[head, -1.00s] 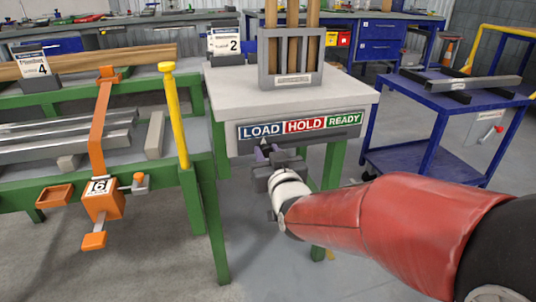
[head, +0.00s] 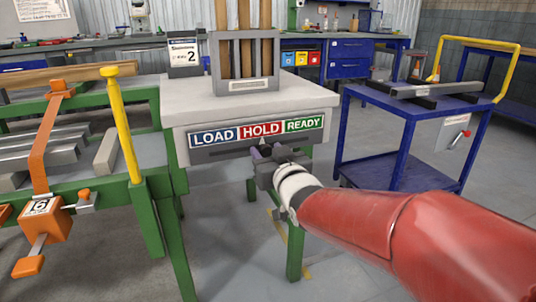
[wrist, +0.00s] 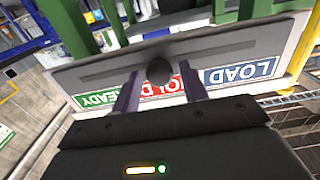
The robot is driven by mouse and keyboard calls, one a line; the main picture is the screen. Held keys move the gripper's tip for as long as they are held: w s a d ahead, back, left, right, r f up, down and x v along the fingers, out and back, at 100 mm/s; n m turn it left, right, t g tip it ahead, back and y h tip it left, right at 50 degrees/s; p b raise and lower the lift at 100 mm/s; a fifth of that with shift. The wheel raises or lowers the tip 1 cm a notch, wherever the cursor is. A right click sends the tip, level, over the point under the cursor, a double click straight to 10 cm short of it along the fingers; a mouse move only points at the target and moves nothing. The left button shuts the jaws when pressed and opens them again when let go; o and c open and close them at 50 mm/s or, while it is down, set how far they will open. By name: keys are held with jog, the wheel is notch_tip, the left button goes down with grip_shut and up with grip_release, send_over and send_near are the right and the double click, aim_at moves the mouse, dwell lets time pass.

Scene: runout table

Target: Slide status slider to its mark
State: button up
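The status slider panel (head: 221,153) is on the front of a pale-topped table, with blue LOAD, red HOLD and green READY labels. A small white pointer (head: 262,141) stands at the HOLD label. My gripper (head: 262,152) is at the panel just below it and hides the knob in the head view. In the wrist view, where the labels appear upside down, the dark round slider knob (wrist: 159,71) sits between the two purple fingers of my gripper (wrist: 160,80). Gaps show on both sides of the knob, so the gripper is open around it.
A rack (head: 246,85) with wooden bars stands on the pale table (head: 300,92). A green bench with a yellow post (head: 122,125) and orange clamp (head: 42,222) is at left. A blue cart (head: 420,108) stands at right. Floor between table and cart is clear.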

jog(key=shift+o, duration=0.3)
jog(key=shift+s, duration=0.1)
jog(key=v, duration=0.7)
jog(key=shift+s, duration=0.3)
jog(key=shift+d, duration=0.1)
jog(key=s+d+f+m+g+h+p, duration=0.1)
jog(key=s+d+f+g+h+p, duration=0.1)
jog(key=s+g, duration=0.4)
jog(key=s+d+f+m+g+h+p, duration=0.2)
jog(key=s+d+f+g, duration=0.3)
jog(key=s, duration=0.9)
jog(key=shift+d+f+g+h+p, duration=0.25)
jog(key=shift+d+g+h+p, duration=0.15)
jog(key=shift+d+h+p, duration=0.25)
jog(key=shift+s, duration=0.1)
